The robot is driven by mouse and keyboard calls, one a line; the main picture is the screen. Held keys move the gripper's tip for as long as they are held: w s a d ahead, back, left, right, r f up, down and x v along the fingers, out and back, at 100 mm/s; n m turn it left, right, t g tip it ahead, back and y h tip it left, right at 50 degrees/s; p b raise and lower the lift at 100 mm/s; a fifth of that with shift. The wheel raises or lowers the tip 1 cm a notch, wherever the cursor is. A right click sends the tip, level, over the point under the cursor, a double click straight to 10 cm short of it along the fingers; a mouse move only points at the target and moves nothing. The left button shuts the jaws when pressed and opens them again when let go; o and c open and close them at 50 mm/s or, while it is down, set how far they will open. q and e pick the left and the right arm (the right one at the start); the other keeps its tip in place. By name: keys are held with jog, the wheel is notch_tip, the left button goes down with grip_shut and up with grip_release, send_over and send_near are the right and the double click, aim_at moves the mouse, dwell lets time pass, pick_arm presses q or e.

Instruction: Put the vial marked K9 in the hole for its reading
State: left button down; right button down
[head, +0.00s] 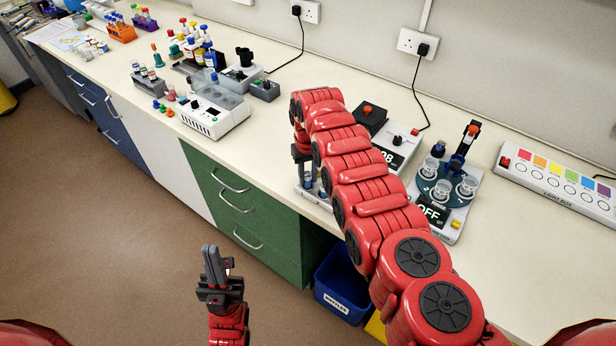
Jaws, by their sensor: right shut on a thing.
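My right arm reaches across the bench, and its gripper (306,172) points down at the front edge, partly hidden by the arm. It is shut on a small bluish vial (308,182), at or just above a pale device (318,198). Another small bluish piece (322,193) shows beside it. The K9 mark cannot be read. The device, with a display reading partly "8" (388,154), is largely covered by my arm. My left gripper (217,265) is off the bench over the floor, pointing up, seen side-on; its opening cannot be told.
A round holder with clear cups (447,188) and an "OFF" display (432,212) stands right of my arm. A light box (558,183) lies further right. A grey-lidded machine (213,108), bottles (200,50) and racks (120,30) stand left. A blue bin (343,280) is below.

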aim_at(308, 188)
jog(key=c, duration=0.6)
grip_release()
jog(key=shift+f, duration=0.1)
jog(key=shift+c, duration=0.2)
jog(key=shift+r+p, duration=0.3)
jog(key=shift+r, duration=0.15)
notch_tip(308, 188, up, 2)
jog(key=shift+r+p, duration=0.15)
jog(key=shift+p, duration=0.45)
notch_tip(308, 188, up, 9)
jog(key=b, duration=0.3)
jog(key=shift+b, duration=0.3)
